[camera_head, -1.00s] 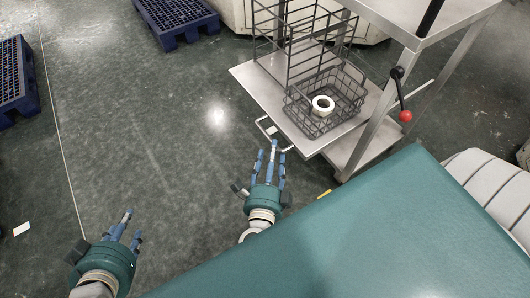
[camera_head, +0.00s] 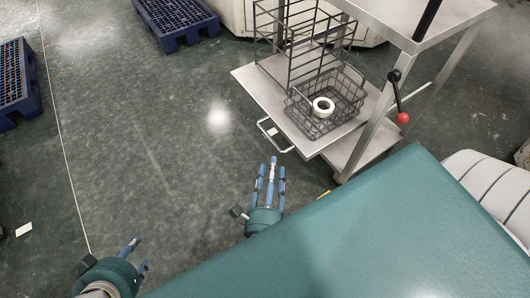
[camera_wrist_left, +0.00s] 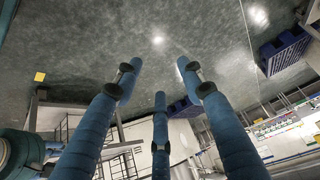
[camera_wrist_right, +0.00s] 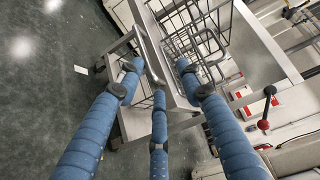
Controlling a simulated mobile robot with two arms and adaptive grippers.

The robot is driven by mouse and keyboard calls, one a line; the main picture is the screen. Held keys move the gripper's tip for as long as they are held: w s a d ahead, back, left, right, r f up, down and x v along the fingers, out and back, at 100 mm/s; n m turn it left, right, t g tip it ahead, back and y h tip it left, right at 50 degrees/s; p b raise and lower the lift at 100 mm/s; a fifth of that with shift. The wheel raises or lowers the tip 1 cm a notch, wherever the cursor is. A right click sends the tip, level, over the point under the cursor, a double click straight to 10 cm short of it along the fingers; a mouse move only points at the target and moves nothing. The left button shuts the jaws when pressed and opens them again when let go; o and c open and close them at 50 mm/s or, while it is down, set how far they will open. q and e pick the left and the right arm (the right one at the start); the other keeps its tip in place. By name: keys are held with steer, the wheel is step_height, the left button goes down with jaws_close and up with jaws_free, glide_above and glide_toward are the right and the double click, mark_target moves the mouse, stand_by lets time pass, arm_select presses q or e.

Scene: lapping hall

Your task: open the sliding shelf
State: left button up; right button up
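The sliding shelf (camera_head: 252,88) is a flat metal plate sticking out to the left from the metal trolley. A bent bar handle (camera_head: 276,138) is on its near left edge; the handle also shows in the right wrist view (camera_wrist_right: 150,55). My right gripper (camera_head: 271,168) is open and empty, its blue fingers pointing at the handle from just below, with a small gap in the head view. In the right wrist view the handle shows between and beyond the open fingers (camera_wrist_right: 158,72). My left gripper (camera_head: 138,255) is open and empty, low at the left, far from the shelf; its spread fingers show in its wrist view (camera_wrist_left: 160,72).
On the shelf stand a wire basket (camera_head: 348,98) with a white ring (camera_head: 323,107) and a taller wire rack (camera_head: 288,65). A red-knobbed lever (camera_head: 402,117) is on the trolley. Blue pallets (camera_head: 176,18) lie at the back. Floor left of the shelf is clear.

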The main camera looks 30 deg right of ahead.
arm_select(q)
steer(key=shift+s+a+f+g, duration=0.3)
steer(key=shift+s+f, duration=0.1)
steer(key=shift+s, duration=0.3)
steer(key=shift+s+a+f+g, duration=0.1)
steer(key=shift+s+f+g, duration=0.1)
steer(key=shift+s, duration=0.3)
steer(key=shift+s+f+g, duration=0.15)
steer(key=shift+s+g, duration=0.05)
steer(key=shift+s, duration=0.3)
